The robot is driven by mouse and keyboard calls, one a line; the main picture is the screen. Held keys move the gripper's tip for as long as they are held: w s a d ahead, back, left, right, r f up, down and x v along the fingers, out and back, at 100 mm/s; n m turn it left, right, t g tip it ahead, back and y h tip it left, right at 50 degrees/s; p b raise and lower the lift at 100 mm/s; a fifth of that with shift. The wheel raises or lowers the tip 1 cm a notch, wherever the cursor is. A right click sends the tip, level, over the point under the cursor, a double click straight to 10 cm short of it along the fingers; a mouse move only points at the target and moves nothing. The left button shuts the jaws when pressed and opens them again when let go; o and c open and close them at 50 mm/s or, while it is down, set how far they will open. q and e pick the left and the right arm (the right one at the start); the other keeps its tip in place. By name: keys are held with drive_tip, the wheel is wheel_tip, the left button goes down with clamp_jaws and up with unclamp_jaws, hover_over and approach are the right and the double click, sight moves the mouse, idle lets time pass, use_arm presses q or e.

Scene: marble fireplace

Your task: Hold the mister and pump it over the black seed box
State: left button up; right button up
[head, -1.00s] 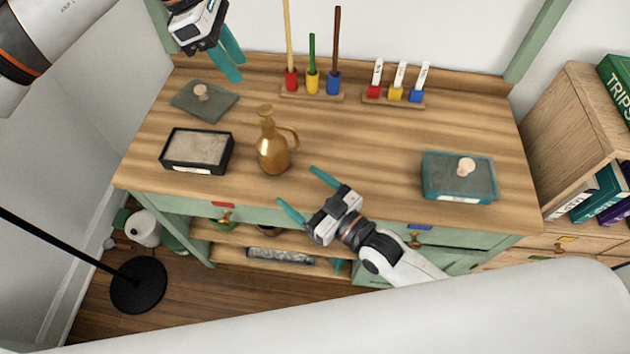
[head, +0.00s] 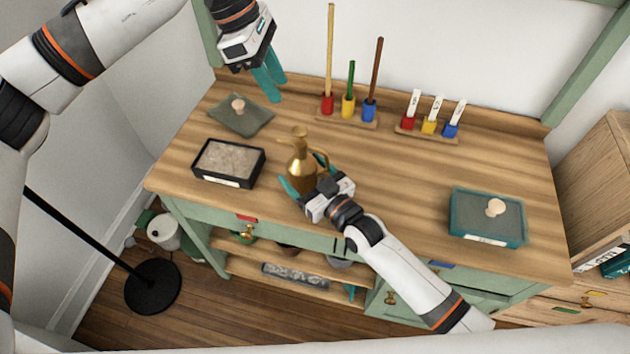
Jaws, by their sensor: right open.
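The brass mister (head: 301,168) stands upright on the wooden bench, right of the black seed box (head: 203,177). The black seed box is uncovered and filled with pale grey-brown soil, with a white label on its front. My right gripper (head: 304,177) is open at the mister's front, its teal fingers on either side of the body; whether they touch it is hard to tell. The mister's lower right part is hidden by the gripper. My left gripper (head: 268,88) hangs above the back left of the bench, fingers pointing down and empty; the gap between them is narrow.
A grey lid with a knob (head: 240,117) lies behind the black box. A teal box with a knobbed lid (head: 486,217) stands at the right. Holders with coloured sticks (head: 347,116) and white tags (head: 428,127) line the back. The bench's middle right is clear.

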drive_tip(key=shift+w+a, duration=0.15)
drive_tip(key=shift+c, duration=0.2)
drive_tip(key=c, duration=1.2)
use_arm(q)
clamp_jaws()
use_arm(e)
drive_tip(key=shift+c, duration=0.3)
idle(0.4)
